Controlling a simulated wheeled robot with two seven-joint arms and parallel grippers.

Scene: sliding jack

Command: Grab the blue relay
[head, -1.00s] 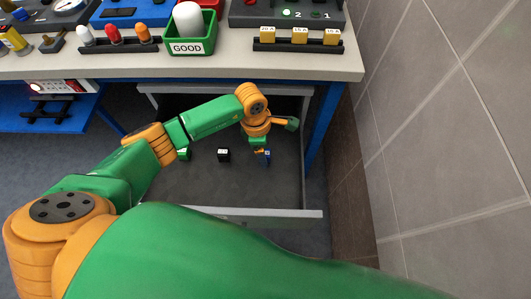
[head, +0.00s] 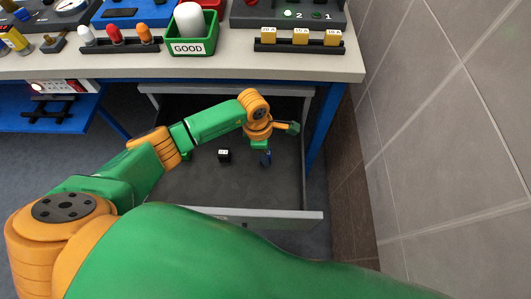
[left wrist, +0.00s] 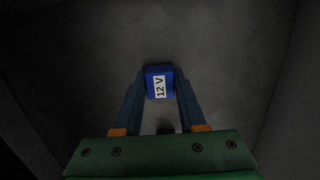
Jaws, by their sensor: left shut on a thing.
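The blue relay (left wrist: 158,83) carries a white "12 V" label and sits between the two blue fingers of my left gripper (left wrist: 160,90) in the left wrist view. The fingers are shut on its two sides. In the head view my left gripper (head: 260,153) reaches down into the open grey drawer, near its right side, and the small blue relay (head: 266,159) shows at the fingertips. I cannot tell whether the relay touches the drawer floor. My right gripper is not in view.
A black relay with a white label (head: 224,155) stands in the drawer (head: 215,190), left of my gripper. A small green thing (head: 187,156) is partly hidden by my arm. The tabletop (head: 225,66) overhangs the drawer's back; a tiled wall (head: 440,150) stands at right.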

